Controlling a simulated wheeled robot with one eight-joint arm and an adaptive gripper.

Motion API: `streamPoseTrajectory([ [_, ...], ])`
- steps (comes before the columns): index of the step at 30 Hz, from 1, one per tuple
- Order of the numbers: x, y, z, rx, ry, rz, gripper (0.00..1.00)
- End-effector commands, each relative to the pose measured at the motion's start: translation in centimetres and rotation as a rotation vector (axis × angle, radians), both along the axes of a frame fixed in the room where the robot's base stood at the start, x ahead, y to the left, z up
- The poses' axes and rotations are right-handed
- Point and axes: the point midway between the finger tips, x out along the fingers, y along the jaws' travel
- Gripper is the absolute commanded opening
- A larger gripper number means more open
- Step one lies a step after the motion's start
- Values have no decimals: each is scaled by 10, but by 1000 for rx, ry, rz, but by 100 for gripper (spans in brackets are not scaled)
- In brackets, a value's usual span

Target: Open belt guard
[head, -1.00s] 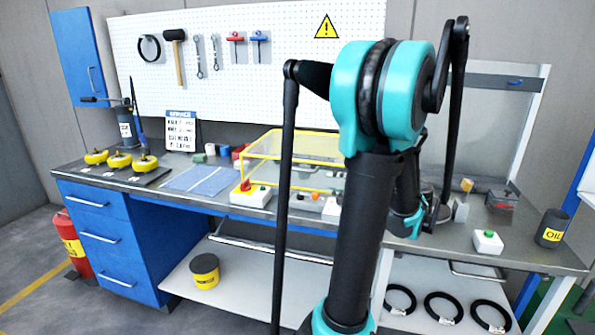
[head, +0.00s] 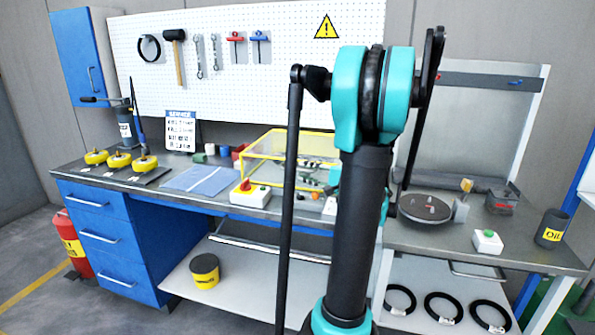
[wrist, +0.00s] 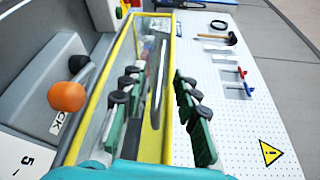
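The belt guard (head: 285,150) is a clear box with a yellow frame, standing on the bench left of my arm in the head view. It looks closed. In the wrist view its yellow frame (wrist: 110,75) runs along the picture, with a grey bar (wrist: 158,85), seemingly its handle, near the middle. My gripper (wrist: 158,84) is open, its green-padded fingers on either side of that bar in the picture. I cannot tell whether they touch it. In the head view the gripper is mostly hidden behind my arm.
A control box with a red button (head: 245,186) stands before the guard. An orange knob (wrist: 67,97) and a black knob (wrist: 78,63) lie beside the guard. A pegboard (head: 220,100) stands behind.

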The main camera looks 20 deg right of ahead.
Motion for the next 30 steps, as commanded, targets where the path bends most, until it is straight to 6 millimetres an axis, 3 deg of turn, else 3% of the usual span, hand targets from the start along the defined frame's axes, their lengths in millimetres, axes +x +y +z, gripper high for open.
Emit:
streamPoseTrajectory([
  [9,32,20,-3,0,1,1,31],
  [20,35,22,-3,0,0,0,31],
  [27,35,22,-3,0,0,0,1],
  [30,35,22,-3,0,0,0,0],
])
